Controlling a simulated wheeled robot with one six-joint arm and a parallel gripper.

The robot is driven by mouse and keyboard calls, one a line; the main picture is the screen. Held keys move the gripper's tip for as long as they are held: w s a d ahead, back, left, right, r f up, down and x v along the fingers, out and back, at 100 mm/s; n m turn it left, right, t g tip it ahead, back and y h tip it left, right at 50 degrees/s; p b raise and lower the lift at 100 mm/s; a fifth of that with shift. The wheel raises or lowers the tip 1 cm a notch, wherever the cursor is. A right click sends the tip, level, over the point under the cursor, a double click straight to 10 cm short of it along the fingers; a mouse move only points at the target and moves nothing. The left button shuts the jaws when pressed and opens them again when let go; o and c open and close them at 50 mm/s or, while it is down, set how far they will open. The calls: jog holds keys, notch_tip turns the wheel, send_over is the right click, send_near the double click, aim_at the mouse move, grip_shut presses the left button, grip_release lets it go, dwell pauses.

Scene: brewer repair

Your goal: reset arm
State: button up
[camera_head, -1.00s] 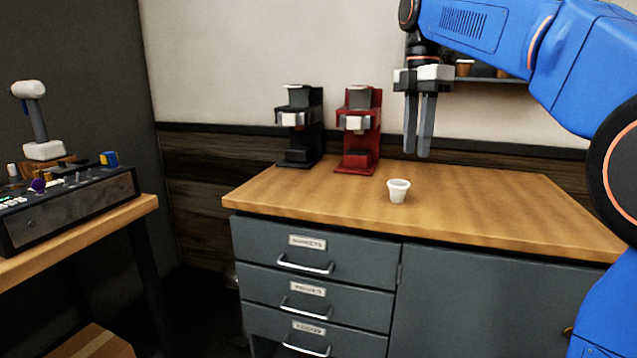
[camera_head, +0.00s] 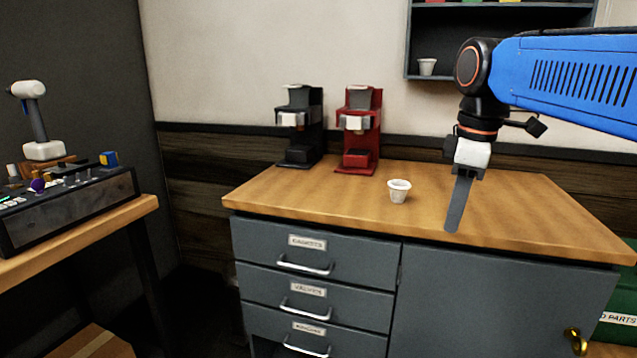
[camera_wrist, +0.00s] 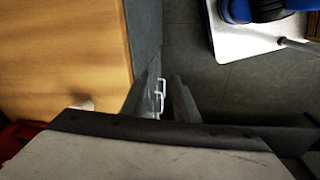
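My gripper (camera_head: 459,205) hangs downward above the right part of the wooden counter, seen side-on in the head view, so one finger hides the other. In the wrist view (camera_wrist: 159,80) the two fingers stand apart with nothing between them; the floor and drawer handles show past them. A white cup (camera_head: 399,191) stands upright on the counter, left of my gripper and apart from it. A black brewer (camera_head: 300,125) and a red brewer (camera_head: 359,130) stand at the back left of the counter.
The counter (camera_head: 520,210) is clear on the right, above grey drawers (camera_head: 310,265). A dark wall shelf (camera_head: 500,50) holds another cup (camera_head: 427,67). A side bench (camera_head: 80,235) at left carries a control box (camera_head: 70,205). A green box (camera_head: 620,300) sits low right.

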jog(key=s+d+f+m+t, duration=0.1)
jog(key=s+d+f+m, duration=0.1)
jog(key=s+f+m, duration=0.4)
jog(key=s+d+f+m+t, duration=0.1)
jog(key=s+f+m+t, duration=0.1)
jog(key=s+f+m, duration=0.4)
jog(key=s+f, duration=0.4)
jog(key=f, duration=0.6)
jog(key=shift+d+f, duration=0.35)
